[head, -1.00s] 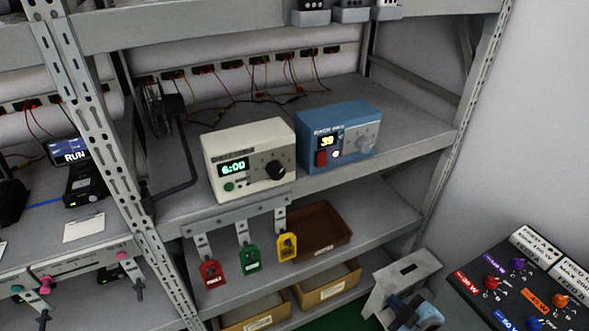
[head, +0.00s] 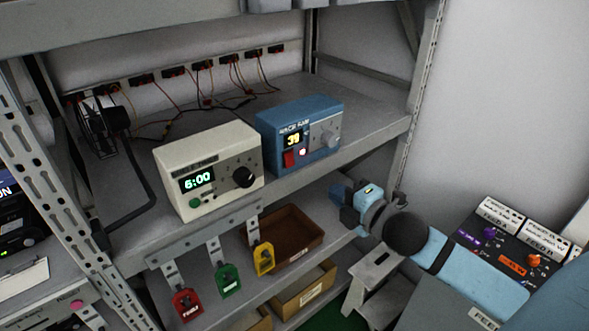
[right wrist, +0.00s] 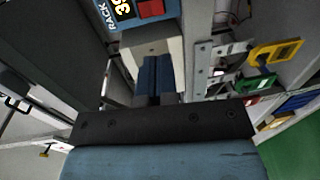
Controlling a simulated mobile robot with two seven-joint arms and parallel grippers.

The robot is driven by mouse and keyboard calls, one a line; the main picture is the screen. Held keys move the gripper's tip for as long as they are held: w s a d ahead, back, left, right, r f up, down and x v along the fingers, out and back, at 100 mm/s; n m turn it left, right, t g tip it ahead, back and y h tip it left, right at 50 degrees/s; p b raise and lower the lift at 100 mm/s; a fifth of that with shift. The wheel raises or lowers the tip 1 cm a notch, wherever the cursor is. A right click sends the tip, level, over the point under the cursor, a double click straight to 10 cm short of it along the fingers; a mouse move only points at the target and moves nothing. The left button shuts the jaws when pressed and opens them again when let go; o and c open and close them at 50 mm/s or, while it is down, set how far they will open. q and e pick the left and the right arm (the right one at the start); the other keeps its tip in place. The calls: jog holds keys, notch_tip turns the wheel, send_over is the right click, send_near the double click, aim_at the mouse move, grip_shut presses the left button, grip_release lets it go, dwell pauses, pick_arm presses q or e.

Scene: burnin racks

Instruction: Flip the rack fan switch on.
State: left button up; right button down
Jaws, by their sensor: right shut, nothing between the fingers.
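The blue rack fan box (head: 315,125) stands on the upper shelf, with a lit yellow display, a grey knob and a red switch (head: 289,158) low on its front. In the right wrist view the box (right wrist: 128,12) and the red switch (right wrist: 150,8) are at the top edge, partly cut off. I cannot tell which way the switch is set. My right gripper (head: 342,192) is shut and empty, in front of and below the right side of the box, apart from it. Its closed fingers (right wrist: 161,75) point toward the shelf. My left gripper is out of view.
A cream timer box (head: 208,170) stands left of the blue box. Red, green and yellow tags (head: 263,258) hang from a rail below the shelf edge. A brown tray (head: 285,235) sits below. A panel with knobs (head: 515,255) is at right.

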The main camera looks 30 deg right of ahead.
aim_at(291, 166)
jog(key=w+p, duration=0.1)
jog(key=w, duration=0.3)
jog(key=w+f+p, duration=0.1)
jog(key=w, duration=0.4)
jog(key=w+a+p, duration=0.1)
jog(key=w, duration=0.3)
jog(key=shift+w+a+f, duration=0.1)
jog(key=shift+w+f, duration=0.25)
jog(key=shift+w, duration=0.05)
jog(key=shift+w+f+b, duration=0.1)
jog(key=shift+f+b, duration=0.1)
jog(key=shift+b, duration=0.25)
jog(key=shift+w+r, duration=0.1)
jog(key=shift+r, duration=0.05)
